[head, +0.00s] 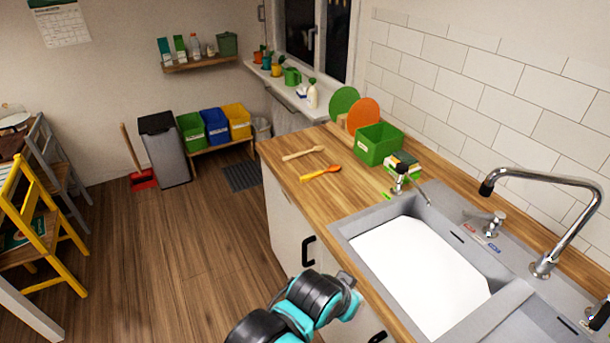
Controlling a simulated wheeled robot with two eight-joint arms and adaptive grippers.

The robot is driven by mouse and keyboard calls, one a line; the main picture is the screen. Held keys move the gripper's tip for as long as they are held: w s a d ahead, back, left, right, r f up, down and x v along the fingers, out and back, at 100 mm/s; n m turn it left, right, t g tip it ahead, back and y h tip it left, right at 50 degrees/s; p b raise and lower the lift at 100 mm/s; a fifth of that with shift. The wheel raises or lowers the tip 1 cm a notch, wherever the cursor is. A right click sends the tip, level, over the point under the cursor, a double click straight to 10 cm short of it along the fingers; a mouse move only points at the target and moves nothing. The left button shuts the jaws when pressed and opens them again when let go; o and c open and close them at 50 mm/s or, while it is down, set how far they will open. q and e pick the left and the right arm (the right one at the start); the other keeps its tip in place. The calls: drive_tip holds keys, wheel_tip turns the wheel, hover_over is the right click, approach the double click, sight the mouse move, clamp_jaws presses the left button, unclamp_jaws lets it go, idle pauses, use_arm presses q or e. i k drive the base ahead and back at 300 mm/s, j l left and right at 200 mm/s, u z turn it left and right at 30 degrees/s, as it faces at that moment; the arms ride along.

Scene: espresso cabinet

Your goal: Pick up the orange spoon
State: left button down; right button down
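The orange spoon (320,173) lies flat on the wooden countertop (285,160), left of the sink and near the counter's front edge. Its rounded end points right and its handle end points left. Nothing covers it. My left arm, teal and black, comes in at the bottom of the head view. Its grey end, my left gripper (347,299), is in front of the cabinet and well short of the spoon. The fingers are too small and turned away to show whether they are open. My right gripper is not identifiable in view.
A wooden spoon (303,153) lies just behind the orange one. A green box (378,144), round green and orange boards and a sponge holder (403,164) stand further back. The sink (345,231) and curved tap (545,180) are to the right. Counter around the spoons is clear.

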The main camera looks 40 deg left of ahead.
sight(334, 168)
drive_tip(key=l+u, duration=0.1)
drive_tip(key=u, duration=1.15)
drive_tip(key=k+z, duration=0.15)
drive_tip(key=k, duration=0.55)
drive_tip(key=i+z, duration=0.15)
drive_tip(key=z, duration=2)
drive_tip(key=j, duration=0.65)
drive_tip(key=j+z, duration=0.1)
drive_tip(key=j, duration=0.6)
drive_tip(key=k+j, duration=0.1)
drive_tip(key=j, duration=0.55)
drive_tip(key=j+z, duration=0.1)
drive_tip(key=j, duration=0.6)
drive_tip(key=k+j, duration=0.15)
drive_tip(key=j, duration=0.5)
drive_tip(key=j+z, duration=0.1)
drive_tip(key=j, duration=0.55)
drive_tip(key=k, duration=0.05)
